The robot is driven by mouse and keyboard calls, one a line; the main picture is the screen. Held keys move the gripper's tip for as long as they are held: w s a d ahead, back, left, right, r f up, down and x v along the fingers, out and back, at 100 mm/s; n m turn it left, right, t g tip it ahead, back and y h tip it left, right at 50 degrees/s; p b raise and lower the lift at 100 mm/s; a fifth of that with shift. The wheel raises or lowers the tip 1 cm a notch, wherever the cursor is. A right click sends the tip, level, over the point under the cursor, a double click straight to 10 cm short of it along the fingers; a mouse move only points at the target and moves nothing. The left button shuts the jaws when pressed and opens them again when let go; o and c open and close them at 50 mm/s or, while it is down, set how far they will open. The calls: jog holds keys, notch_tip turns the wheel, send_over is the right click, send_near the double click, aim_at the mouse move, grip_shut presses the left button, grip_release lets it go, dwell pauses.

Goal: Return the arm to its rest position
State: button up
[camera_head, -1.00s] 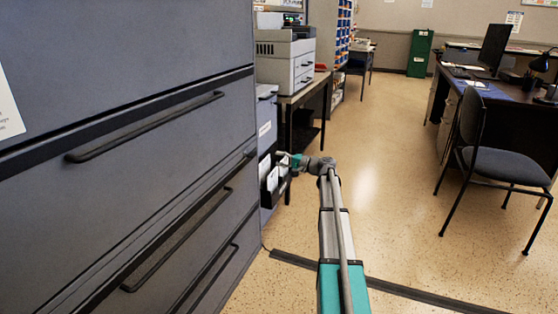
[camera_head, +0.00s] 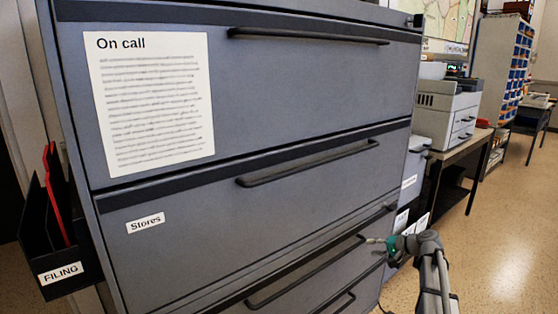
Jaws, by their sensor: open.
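My gripper (camera_head: 380,241) shows at the lower right of the head view, at the end of my grey arm. Its small fingers point left, in front of the lower drawers of the grey filing cabinet (camera_head: 290,185). It looks open and empty. I cannot tell from this view how far the fingertips are from the cabinet front. The arm reaches up from the bottom edge and bends left at the wrist.
The cabinet fills the middle, with long bar handles and an "On call" sheet (camera_head: 155,100). A black "FILING" holder (camera_head: 62,272) hangs at its left. A printer (camera_head: 447,112) stands on a table behind at right. Open floor (camera_head: 500,250) lies at the right.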

jog(key=s+a+f+n+g+h+p, duration=0.1)
jog(key=s+a+f+n+g+h, duration=0.1)
jog(key=s+a, duration=0.4)
jog(key=s+a+f+n+g+h+p, duration=0.1)
jog(key=s+a+f+g+h, duration=0.15)
jog(key=s+a, duration=0.35)
jog(key=s+a+n+g+h+p, duration=0.35)
jog(key=s+h, duration=0.25)
jog(key=s, duration=0.9)
notch_tip(320, 180, up, 37)
jog(key=p, duration=3.7)
jog(key=shift+w+a+r, duration=0.15)
jog(key=shift+w+a, duration=0.05)
jog(key=shift+w, duration=0.05)
jog(key=shift+y, duration=0.25)
